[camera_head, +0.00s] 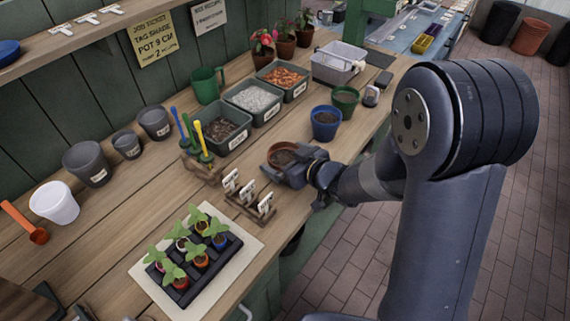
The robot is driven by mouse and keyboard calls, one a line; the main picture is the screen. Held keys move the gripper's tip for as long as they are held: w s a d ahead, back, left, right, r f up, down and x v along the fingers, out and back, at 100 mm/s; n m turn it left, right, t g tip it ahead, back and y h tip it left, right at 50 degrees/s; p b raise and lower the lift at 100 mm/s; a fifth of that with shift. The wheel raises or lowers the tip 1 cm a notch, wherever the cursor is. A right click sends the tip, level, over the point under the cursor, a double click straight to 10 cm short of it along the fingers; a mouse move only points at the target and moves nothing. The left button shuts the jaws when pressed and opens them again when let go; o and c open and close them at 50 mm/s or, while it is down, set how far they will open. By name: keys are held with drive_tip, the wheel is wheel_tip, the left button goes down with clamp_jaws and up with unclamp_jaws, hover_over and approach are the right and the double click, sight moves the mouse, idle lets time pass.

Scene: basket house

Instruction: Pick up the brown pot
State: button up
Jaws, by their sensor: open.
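The brown pot (275,163), with dark soil in it, stands upright on the wooden bench (107,199) near the middle of the view. My gripper (286,160) reaches in from the right at the pot's height. Its jaws are open, with one finger close to the pot's far right side and the other close to its near side. The fingers hide part of the pot's right side. I cannot tell whether they touch it.
A blue pot (326,130) and a green pot (345,99) stand behind the gripper. A rack of white tags (233,197), a seedling tray (214,262) and green bins (226,137) are nearby. The bench's front edge lies below my arm.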

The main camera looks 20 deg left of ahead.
drive_tip(key=shift+w+a+f, duration=0.15)
drive_tip(key=shift+a, duration=0.05)
drive_tip(key=shift+c, duration=0.2)
drive_tip(key=c, duration=0.9)
